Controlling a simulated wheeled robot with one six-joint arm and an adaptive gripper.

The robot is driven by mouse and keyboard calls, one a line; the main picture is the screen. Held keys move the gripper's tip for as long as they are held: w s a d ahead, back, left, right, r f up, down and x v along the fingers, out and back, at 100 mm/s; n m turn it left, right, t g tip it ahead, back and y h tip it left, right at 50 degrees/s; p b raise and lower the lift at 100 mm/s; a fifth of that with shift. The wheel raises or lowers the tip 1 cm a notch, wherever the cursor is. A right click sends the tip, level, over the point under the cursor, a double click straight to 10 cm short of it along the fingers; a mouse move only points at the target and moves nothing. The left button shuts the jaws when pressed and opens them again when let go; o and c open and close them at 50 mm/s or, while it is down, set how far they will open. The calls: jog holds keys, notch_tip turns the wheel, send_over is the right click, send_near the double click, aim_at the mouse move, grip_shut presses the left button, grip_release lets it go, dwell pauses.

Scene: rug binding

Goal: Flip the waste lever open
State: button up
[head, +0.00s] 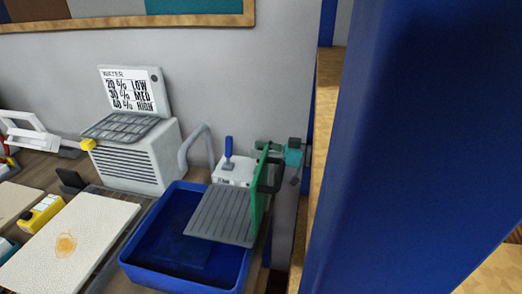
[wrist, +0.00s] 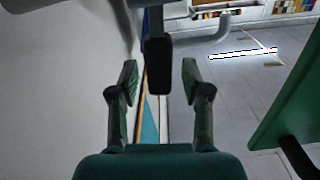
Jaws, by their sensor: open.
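A lever with a blue upright handle (head: 228,148) stands on a small white box behind the blue tub in the head view. In the wrist view, my gripper (wrist: 159,76) is open, its two dark green fingers wide apart and empty. A dark bar with a rounded end (wrist: 158,66) shows ahead between the fingers, with no visible contact. I cannot tell whether this bar is the waste lever. A teal part with dark blocks (head: 292,157) near the wall may be my gripper, but this is unclear.
A blue tub (head: 133,262) holds a grey ribbed board (head: 220,216) beside an upright green panel (head: 260,190). A green panel also fills the right edge of the wrist view (wrist: 290,110). A grey curved pipe (head: 185,150) and white ribbed unit (head: 138,160) stand left.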

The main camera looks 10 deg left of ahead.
grip_shut()
jog(key=s+n, duration=0.2)
jog(key=n, duration=0.1)
jog(key=shift+s+f+n, duration=0.1)
jog(key=shift+s+n, duration=0.1)
jog(key=shift+n, duration=0.1)
jog(key=shift+s+f+n, duration=0.2)
jog(key=shift+s+n, duration=0.35)
jog(key=shift+n, duration=0.45)
grip_release()
jog(key=d, duration=1.2)
jog(key=shift+s, duration=0.2)
